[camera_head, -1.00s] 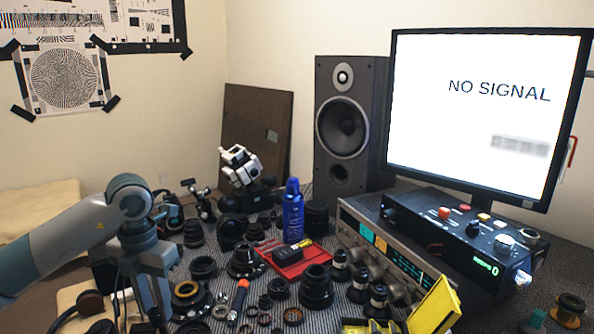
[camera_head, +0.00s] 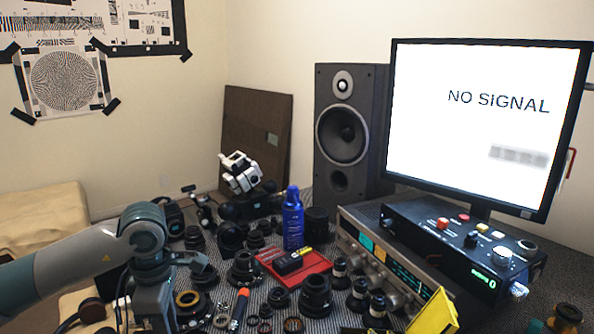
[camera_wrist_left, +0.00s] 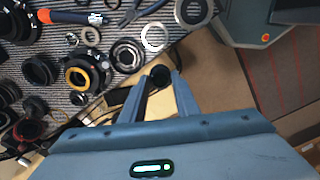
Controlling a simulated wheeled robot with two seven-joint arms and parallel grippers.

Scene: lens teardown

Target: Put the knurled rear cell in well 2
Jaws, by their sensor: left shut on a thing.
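My left gripper (camera_wrist_left: 162,84) is shut on a small dark round piece (camera_wrist_left: 160,75), seen between the fingertips in the left wrist view. It may be the knurled rear cell, but I cannot make out any knurling. In the head view my left gripper (camera_head: 155,318) points down at the lower left, at the near left side of the bench; its tips and the held piece cannot be made out there. I cannot pick out well 2 in either view. My right gripper is not in view.
Several lens barrels and rings crowd the bench, including an amber-ringed barrel (camera_wrist_left: 84,74) and an orange-handled tool (camera_head: 239,308). A red tray (camera_head: 318,262), a blue can (camera_head: 292,220) and a yellow case (camera_head: 436,312) stand farther right. The floor (camera_wrist_left: 215,75) shows beyond the bench edge.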

